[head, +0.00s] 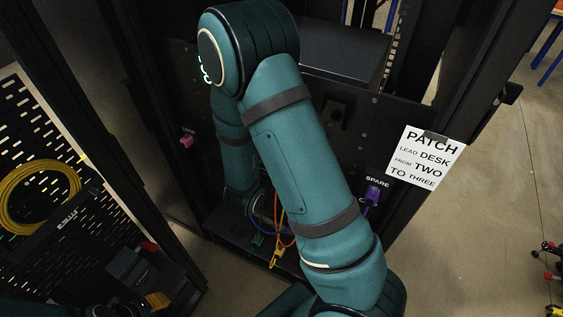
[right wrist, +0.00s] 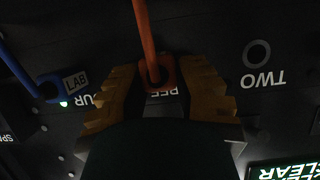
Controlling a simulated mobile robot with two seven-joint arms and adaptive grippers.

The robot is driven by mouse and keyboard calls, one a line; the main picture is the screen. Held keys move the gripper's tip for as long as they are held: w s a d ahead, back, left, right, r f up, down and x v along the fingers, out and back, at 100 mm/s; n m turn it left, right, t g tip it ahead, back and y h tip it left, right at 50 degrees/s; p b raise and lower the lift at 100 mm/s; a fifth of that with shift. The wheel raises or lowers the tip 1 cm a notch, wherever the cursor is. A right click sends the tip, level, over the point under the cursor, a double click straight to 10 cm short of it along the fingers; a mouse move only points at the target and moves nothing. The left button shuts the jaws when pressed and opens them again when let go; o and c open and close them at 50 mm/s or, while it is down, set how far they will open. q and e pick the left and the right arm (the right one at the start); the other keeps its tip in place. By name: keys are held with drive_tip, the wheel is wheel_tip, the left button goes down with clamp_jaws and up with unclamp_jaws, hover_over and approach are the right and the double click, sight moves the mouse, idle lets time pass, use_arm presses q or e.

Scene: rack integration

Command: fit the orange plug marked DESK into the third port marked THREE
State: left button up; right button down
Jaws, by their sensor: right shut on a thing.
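In the right wrist view my right gripper (right wrist: 160,88) is shut on the orange plug (right wrist: 162,73), with a tan ridged finger on each side. The orange cable runs up from it. The plug is at the panel by a partly covered upside-down label ending "REE" (right wrist: 163,94). The third port is hidden, and I cannot tell how far in the plug is. Its DESK marking does not show. Port TWO (right wrist: 257,53) is an empty round hole. In the head view my arm hides the right gripper. Tan fingers of my left gripper (head: 158,300) show at lower left; their opening is unclear.
A blue plug marked LAB (right wrist: 63,85) sits beside the port ending "UR", near a green light. A lit CLEAR display (right wrist: 288,172) is at lower right. The head view shows a patch note (head: 426,158), purple SPARE plug (head: 373,194), pink plug (head: 187,138) and yellow cable coil (head: 40,195).

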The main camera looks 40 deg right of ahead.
drive_tip(key=c, duration=0.7)
unclamp_jaws()
drive_tip(key=shift+c, duration=0.2)
drive_tip(key=v, duration=1.2)
